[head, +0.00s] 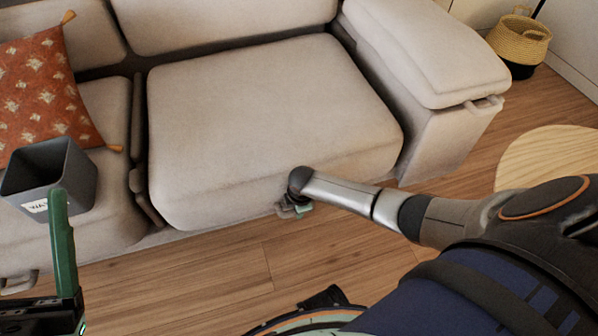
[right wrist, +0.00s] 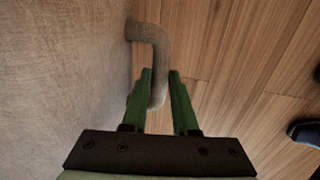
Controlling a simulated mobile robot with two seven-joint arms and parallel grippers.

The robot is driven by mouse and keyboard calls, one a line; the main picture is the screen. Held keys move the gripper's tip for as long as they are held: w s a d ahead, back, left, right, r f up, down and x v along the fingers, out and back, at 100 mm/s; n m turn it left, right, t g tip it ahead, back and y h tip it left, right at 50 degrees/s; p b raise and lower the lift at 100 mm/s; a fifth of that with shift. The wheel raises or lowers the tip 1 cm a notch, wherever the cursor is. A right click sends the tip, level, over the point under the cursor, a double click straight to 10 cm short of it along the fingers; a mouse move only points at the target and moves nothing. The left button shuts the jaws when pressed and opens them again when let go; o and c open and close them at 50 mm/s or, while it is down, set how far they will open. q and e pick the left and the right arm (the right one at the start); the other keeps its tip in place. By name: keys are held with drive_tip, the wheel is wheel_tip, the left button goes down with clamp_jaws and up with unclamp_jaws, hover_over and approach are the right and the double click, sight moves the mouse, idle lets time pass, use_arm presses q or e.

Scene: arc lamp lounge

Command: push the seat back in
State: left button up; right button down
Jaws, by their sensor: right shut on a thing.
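The seat (head: 265,120) is a pale grey sofa cushion between the left seat section and the right armrest. A bent handle (right wrist: 158,50) sticks out from its fabric front (right wrist: 70,80) in the right wrist view. My right gripper (right wrist: 160,80) is shut on this handle, with one green finger on each side; in the head view my wrist mostly hides the handle at the seat's lower front edge. My left gripper (head: 40,240) is at the lower left. One green finger shows, with a clear gap beside it; the other finger is out of frame.
A round wooden table (head: 545,150) and a woven basket (head: 520,42) are at right. Wooden floor (head: 225,275) before the sofa is clear.

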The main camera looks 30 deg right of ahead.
drive_tip(key=c, duration=0.8)
unclamp_jaws()
drive_tip(key=shift+w+d, duration=0.15)
drive_tip(key=shift+w, duration=0.2)
drive_tip(key=shift+o, duration=0.6)
drive_tip(key=shift+s, duration=0.1)
drive_tip(key=shift+r, duration=0.1)
use_arm(q)
wheel_tip(320, 180, up, 8)
drive_tip(key=p, duration=0.8)
drive_tip(key=shift+s+a+m, duration=0.15)
drive_tip(key=shift+a+m, duration=0.25)
use_arm(e)
wheel_tip(320, 180, up, 12)
drive_tip(key=s, duration=0.2)
drive_tip(key=shift+s+a, duration=0.25)
drive_tip(key=shift+a, duration=0.1)
use_arm(q)
drive_tip(key=shift+r+t, duration=0.1)
drive_tip(key=shift+t, duration=0.2)
